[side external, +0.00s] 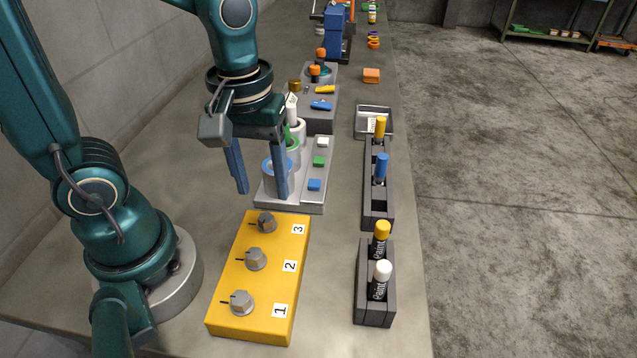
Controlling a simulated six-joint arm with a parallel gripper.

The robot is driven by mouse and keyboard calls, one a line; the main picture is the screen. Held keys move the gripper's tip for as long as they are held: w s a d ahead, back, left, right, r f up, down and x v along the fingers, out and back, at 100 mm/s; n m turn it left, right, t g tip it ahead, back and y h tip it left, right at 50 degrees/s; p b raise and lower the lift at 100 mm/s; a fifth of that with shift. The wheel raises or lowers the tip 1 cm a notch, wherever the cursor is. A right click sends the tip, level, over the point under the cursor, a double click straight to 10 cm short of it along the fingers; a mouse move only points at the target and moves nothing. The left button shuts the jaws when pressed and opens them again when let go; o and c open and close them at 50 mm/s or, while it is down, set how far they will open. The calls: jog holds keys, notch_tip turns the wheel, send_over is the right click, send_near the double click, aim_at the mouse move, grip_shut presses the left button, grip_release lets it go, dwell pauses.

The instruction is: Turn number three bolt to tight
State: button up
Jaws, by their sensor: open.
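A yellow block (261,299) lies on the bench with three grey bolts in a row, numbered 1, 2 and 3. The number three bolt (266,223) is at the far end beside the printed 3. The number two bolt (256,259) is in the middle and the number one bolt (241,303) is nearest the camera. Each has a dark pointer mark toward its left side. My gripper (262,190) is open and empty, pointing down. Its blue fingers are above and a little behind the number three bolt, apart from it.
A grey stand (314,197) with coloured rolls and small blocks is just behind my gripper. Dark racks with paint markers (380,275) and coloured pegs (381,168) run along the right side. Bare bench lies between the yellow block and the racks.

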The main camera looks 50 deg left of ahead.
aim_at(266, 217)
jog(key=shift+s+f, duration=0.1)
jog(key=shift+f, duration=2.8)
grip_shut()
